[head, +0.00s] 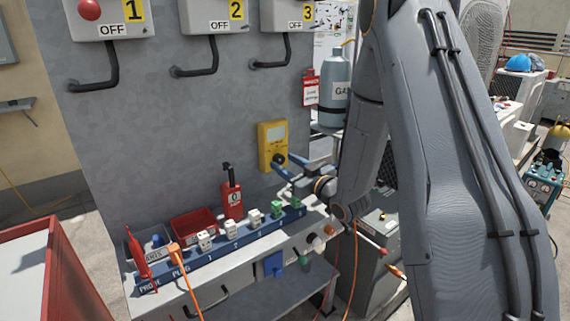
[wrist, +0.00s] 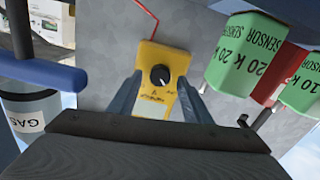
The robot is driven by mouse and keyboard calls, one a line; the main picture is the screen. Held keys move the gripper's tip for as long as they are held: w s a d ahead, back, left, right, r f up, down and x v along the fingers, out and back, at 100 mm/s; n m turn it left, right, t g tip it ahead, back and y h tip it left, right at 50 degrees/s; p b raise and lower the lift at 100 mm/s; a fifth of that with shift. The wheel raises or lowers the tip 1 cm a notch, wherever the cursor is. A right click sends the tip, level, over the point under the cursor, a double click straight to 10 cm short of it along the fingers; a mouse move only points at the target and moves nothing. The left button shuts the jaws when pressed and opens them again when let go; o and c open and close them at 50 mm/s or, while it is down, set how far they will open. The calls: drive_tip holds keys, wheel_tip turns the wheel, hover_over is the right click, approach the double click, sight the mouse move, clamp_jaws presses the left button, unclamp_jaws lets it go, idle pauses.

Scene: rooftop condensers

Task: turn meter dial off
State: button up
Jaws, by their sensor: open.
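The yellow meter (head: 272,138) is on the grey wall panel, above the bench. Its round black dial (wrist: 160,76) carries a white pointer mark and shows clearly in the wrist view, on the meter's yellow face (wrist: 163,55). My gripper (head: 287,168) is at the meter's lower part in the head view and hides some of it. In the wrist view my gripper (wrist: 160,86) is open, with one finger on each side of the dial. I cannot tell whether either finger touches it. The dial's printed markings are too small to read.
Below, a blue strip (head: 185,272) holds several plugs. A red radio-like device (head: 232,198) and a red bin (head: 193,225) stand behind it. A gas bottle (head: 333,95) is close to my arm. Green sensor blocks (wrist: 245,65) flank the gripper at right in the wrist view.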

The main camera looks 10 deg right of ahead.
drive_tip(key=b+v, duration=0.1)
drive_tip(key=v, duration=0.6)
idle(0.3)
